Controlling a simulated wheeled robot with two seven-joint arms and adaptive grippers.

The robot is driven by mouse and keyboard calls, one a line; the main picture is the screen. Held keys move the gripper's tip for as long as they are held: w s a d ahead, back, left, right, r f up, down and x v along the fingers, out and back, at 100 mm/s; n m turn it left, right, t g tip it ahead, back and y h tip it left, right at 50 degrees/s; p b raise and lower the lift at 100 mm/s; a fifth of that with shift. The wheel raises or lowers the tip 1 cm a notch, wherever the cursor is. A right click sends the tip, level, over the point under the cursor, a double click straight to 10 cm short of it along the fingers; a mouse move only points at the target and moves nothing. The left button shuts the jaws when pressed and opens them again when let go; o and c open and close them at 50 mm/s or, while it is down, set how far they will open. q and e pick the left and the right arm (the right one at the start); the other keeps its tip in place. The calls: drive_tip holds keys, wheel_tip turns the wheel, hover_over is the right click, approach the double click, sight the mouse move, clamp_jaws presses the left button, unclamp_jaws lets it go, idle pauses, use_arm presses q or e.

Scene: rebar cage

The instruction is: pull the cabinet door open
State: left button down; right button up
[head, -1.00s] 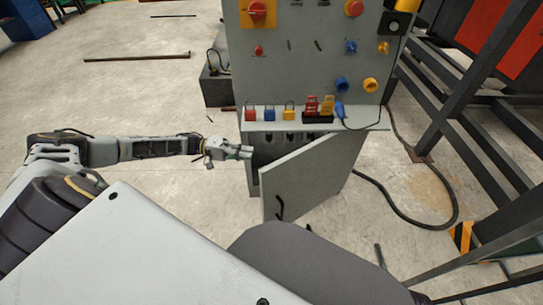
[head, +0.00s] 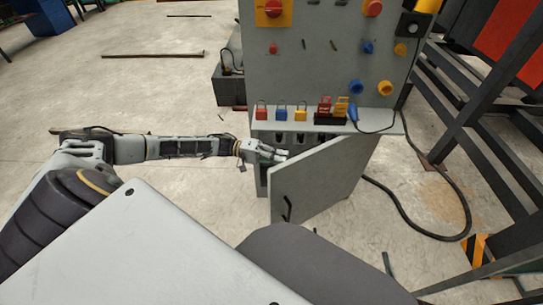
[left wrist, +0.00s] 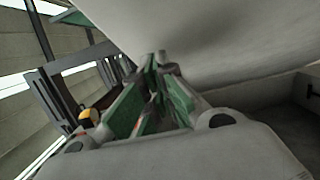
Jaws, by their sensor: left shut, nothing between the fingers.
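The grey cabinet door (head: 318,181) stands partly open in the head view, its free edge swung out to the left and toward me. A dark handle (head: 287,208) is on its outer face near that edge. My left gripper (head: 283,156) is shut and empty at the gap between the free edge and the cabinet body (head: 262,178). In the left wrist view its green-padded fingers (left wrist: 155,75) are together beside a large pale grey surface, probably the door's inner side. I cannot tell whether they touch it. My right gripper is not in view.
A shelf above the door carries coloured padlocks (head: 281,112) and a blue plug with a cable (head: 353,114). A black hose (head: 408,216) lies on the floor right of the cabinet, near a dark steel frame (head: 465,120). The floor at left is mostly clear.

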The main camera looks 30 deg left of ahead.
use_arm(q)
drive_tip(key=shift+w+d, duration=0.1)
drive_tip(key=shift+d, duration=0.35)
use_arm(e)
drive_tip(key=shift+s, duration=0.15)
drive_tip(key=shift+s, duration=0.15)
use_arm(q)
drive_tip(key=shift+d, duration=0.1)
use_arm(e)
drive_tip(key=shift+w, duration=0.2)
